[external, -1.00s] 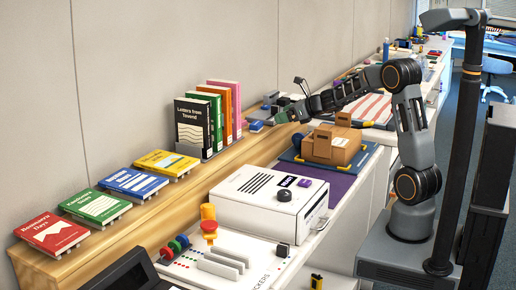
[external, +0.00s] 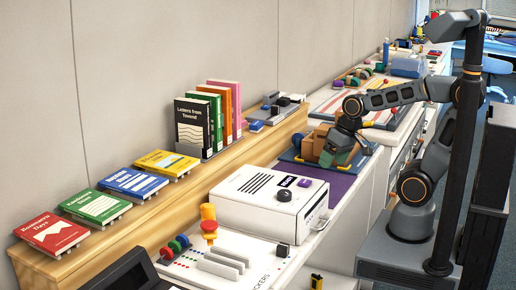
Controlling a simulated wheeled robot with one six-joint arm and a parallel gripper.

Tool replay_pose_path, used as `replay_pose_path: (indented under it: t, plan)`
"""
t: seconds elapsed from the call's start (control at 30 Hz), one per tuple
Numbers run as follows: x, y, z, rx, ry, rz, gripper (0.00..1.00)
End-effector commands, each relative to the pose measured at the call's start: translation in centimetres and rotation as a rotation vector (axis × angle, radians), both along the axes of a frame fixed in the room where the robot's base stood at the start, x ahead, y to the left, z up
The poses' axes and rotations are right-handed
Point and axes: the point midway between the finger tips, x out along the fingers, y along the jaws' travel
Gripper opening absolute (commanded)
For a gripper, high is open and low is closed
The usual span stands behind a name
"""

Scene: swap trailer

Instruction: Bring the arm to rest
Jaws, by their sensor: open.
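My arm (external: 400,97) is folded, with its elbow raised at the right and its forearm reaching left over the counter. My gripper (external: 328,160) is open and hangs pointing down at the brown cardboard boxes (external: 308,146). It overlaps the boxes in the picture and hides part of them. Whether it touches them I cannot tell. I see nothing held between its fingers, though they are small here.
A white machine (external: 262,205) stands nearer the camera. Books (external: 190,128) stand on the wooden shelf (external: 165,205) along the wall. A striped board (external: 335,98) lies behind the boxes.

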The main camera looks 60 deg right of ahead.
Motion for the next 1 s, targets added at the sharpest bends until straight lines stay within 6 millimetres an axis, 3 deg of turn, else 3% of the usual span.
replay_pose_path:
  t: [0.2,0.53,0.8,1.0]
  plan:
    - [-2.2,-0.8,-0.5,-0.179,0.004,0.211,0.85]
    - [-2.3,-1.0,-0.5,-0.195,0.005,0.229,0.85]
    - [-2.3,-1.0,3.3,-0.198,-0.016,0.228,0.85]
    - [-2.3,-1.0,3.5,-0.198,-0.019,0.228,0.85]
